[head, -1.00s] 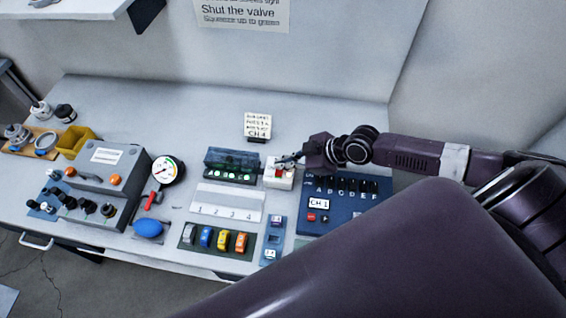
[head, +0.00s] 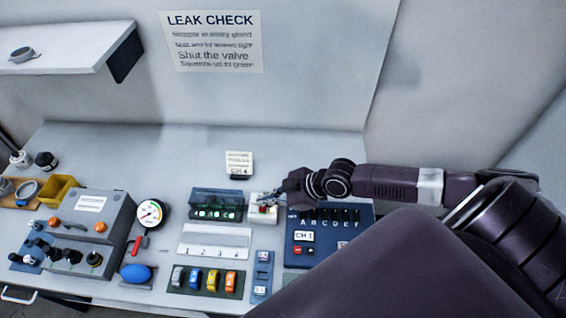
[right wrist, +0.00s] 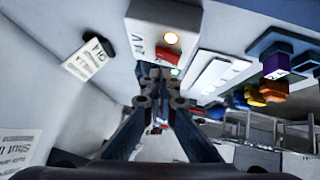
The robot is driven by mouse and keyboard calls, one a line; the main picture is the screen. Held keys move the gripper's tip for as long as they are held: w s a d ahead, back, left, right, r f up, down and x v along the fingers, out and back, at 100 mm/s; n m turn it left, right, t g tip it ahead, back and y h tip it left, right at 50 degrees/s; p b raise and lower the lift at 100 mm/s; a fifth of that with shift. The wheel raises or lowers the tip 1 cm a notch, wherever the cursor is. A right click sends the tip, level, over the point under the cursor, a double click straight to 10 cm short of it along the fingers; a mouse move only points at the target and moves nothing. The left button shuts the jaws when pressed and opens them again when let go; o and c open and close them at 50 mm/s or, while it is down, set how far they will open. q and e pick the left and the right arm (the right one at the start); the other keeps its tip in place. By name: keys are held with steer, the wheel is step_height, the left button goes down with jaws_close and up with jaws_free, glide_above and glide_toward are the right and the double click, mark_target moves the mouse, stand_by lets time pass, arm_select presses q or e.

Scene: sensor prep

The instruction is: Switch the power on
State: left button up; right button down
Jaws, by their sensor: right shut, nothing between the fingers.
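The power unit is a small white box (head: 257,220) on the bench, right of the dark case with green lights. It also shows in the right wrist view (right wrist: 146,25), with a red rocker switch (right wrist: 167,55) and a round lamp (right wrist: 171,38) that looks lit. My right gripper (head: 276,201) is shut and empty, its tips at the box and partly hiding the switch in the head view. In the right wrist view the closed fingertips (right wrist: 157,76) are right by the red switch; I cannot tell whether they touch it. My left gripper is not in view.
A blue panel (head: 328,245) with lettered sockets and a CH 1 display lies under my right arm. The dark case (head: 216,200) stands close left of the box. A CH 4 note (head: 239,163) stands behind. Coloured clips, a gauge (head: 150,213) and a grey unit are further left.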

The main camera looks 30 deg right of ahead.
mark_target(271, 207)
steer(key=r+p, duration=0.2)
steer(key=r, duration=0.1)
steer(key=shift+w+d+r, duration=0.1)
steer(key=shift+w+r, duration=0.1)
steer(key=shift+s+d+f+b, duration=0.15)
steer(key=shift+s+d+b, duration=0.1)
steer(key=shift+d+b, duration=0.55)
arm_select(q)
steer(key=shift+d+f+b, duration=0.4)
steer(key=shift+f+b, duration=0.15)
steer(key=shift+b, duration=0.65)
arm_select(e)
steer(key=s+d+r, duration=0.2)
steer(key=d+r, duration=0.3)
steer(key=r, duration=0.1)
steer(key=shift+s+r, duration=0.15)
steer(key=shift+s, duration=0.25)
